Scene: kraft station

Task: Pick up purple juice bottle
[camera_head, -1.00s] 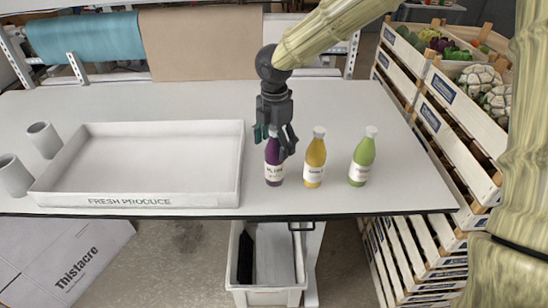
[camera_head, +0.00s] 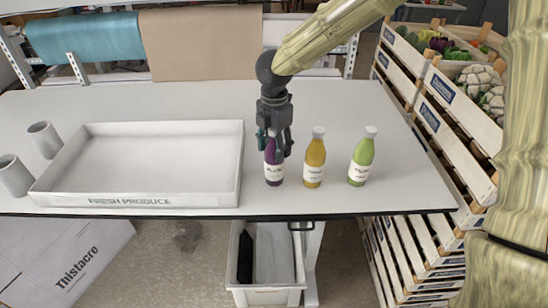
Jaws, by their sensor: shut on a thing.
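The purple juice bottle (camera_head: 273,168) stands upright on the white table, just right of the white tray. My gripper (camera_head: 274,148) is above and around its upper part, shut on it. The gripper hides the cap and neck of the bottle. The bottle's white label and purple base show below the fingers.
A yellow juice bottle (camera_head: 314,160) stands close to the right, and a green juice bottle (camera_head: 361,158) farther right. The empty white tray (camera_head: 130,201) lies to the left. Two grey cups (camera_head: 44,139) stand left of it. The table (camera_head: 340,100) is clear behind the bottles.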

